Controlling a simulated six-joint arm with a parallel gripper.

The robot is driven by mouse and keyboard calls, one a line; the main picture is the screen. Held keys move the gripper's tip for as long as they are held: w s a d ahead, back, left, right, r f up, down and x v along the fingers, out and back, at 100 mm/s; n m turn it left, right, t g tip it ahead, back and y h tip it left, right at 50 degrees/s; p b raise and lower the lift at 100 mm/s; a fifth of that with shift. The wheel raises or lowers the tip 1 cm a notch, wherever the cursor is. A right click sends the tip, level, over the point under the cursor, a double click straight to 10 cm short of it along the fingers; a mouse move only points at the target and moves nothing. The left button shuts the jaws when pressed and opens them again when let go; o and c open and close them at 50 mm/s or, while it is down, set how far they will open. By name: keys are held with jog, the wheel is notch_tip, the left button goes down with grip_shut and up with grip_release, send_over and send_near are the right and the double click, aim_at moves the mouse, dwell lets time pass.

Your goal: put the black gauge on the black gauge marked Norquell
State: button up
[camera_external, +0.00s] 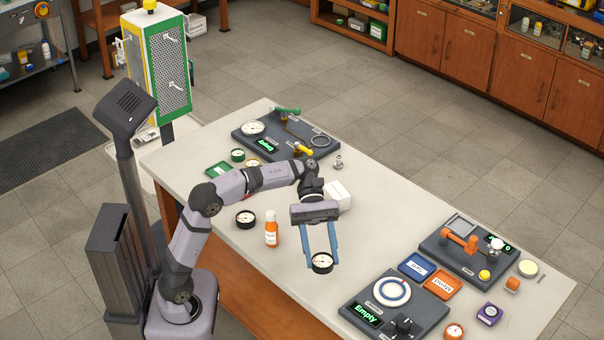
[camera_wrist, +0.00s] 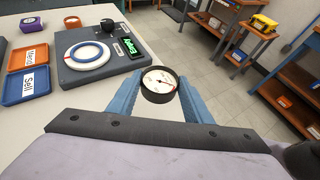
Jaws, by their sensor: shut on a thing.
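A black gauge (camera_external: 322,263) with a white dial is held between the two blue fingers of my gripper (camera_external: 321,258). It faces up, and in the wrist view the same gauge (camera_wrist: 159,81) sits between the fingertips (camera_wrist: 159,88). It appears to be above the table, near its front edge. A second black gauge (camera_external: 245,218) with a white dial sits on the table to the left, beside an orange bottle (camera_external: 271,230). The lettering on both dials is too small to read, so I cannot tell which is marked Norquell.
A dark testbench panel with a white-and-blue ring (camera_external: 391,291) and an "Empty" display stands to the right. Blue (camera_external: 417,266) and orange (camera_external: 443,283) labelled trays lie behind it. A white box (camera_external: 339,197) stands behind my gripper. Another panel (camera_external: 262,146) is at the far left.

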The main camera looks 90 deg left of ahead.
aim_at(321, 255)
jog(key=shift+r+p, duration=0.55)
jog(key=shift+r, duration=1.55)
